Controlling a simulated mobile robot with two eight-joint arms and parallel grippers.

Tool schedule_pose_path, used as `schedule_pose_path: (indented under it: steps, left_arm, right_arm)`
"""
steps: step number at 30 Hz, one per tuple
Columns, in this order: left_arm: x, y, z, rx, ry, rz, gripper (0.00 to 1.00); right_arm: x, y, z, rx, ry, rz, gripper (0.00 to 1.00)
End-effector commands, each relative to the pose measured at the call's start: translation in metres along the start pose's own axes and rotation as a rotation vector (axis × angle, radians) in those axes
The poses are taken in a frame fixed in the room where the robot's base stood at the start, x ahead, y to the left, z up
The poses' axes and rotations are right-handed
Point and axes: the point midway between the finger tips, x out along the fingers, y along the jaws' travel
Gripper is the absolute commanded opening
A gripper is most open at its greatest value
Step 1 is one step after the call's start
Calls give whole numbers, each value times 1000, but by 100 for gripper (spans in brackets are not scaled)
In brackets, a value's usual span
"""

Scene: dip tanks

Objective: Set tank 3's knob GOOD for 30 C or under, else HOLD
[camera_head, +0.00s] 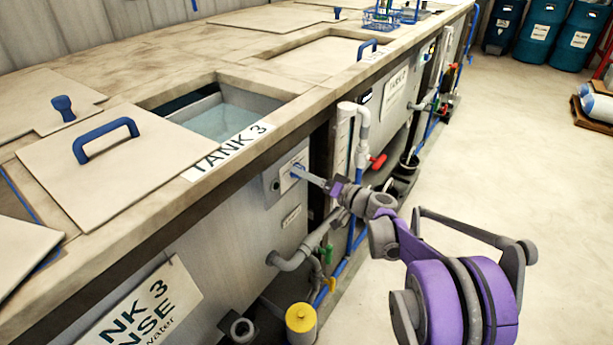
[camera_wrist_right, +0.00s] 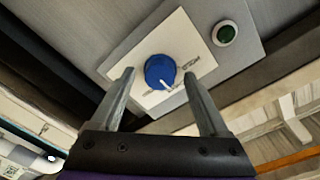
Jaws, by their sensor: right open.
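Tank 3 (camera_head: 225,112) stands open, with liquid showing and a "TANK 3" label (camera_head: 230,150) on its rim. Its blue knob (camera_wrist_right: 159,70) sits on a white plate (camera_wrist_right: 186,42) on the front control panel (camera_head: 271,185). The knob's white pointer aims down and slightly right in the wrist view; the small dial words are too blurred to read. My right gripper (camera_head: 308,176) is open in front of the panel. In the wrist view its fingers (camera_wrist_right: 160,76) lie on either side of the knob, with gaps visible. My left gripper is out of view. No readable temperature shows.
A dark green round button or lamp (camera_wrist_right: 226,33) sits beside the knob plate. A lid with a blue handle (camera_head: 105,138) lies on the counter. Below are grey pipes (camera_head: 292,260), a yellow-capped container (camera_head: 300,318) and a red valve handle (camera_head: 378,161).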

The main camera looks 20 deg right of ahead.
Motion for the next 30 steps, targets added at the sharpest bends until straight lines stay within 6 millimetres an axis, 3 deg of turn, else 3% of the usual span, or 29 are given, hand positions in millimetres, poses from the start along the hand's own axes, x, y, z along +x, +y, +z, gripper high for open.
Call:
schedule_pose_path:
  steps: [6, 7, 18, 20, 30]
  left_arm:
    - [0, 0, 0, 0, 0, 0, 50]
    - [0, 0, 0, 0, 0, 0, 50]
    - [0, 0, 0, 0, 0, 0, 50]
    - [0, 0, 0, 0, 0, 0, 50]
    - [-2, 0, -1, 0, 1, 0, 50]
  right_arm:
    - [0, 0, 0, 0, 0, 0, 78]
    - [0, 0, 0, 0, 0, 0, 75]
    - [0, 0, 0, 0, 0, 0, 8]
    - [0, 0, 0, 0, 0, 0, 0]
    - [0, 0, 0, 41, -2, 2, 0]
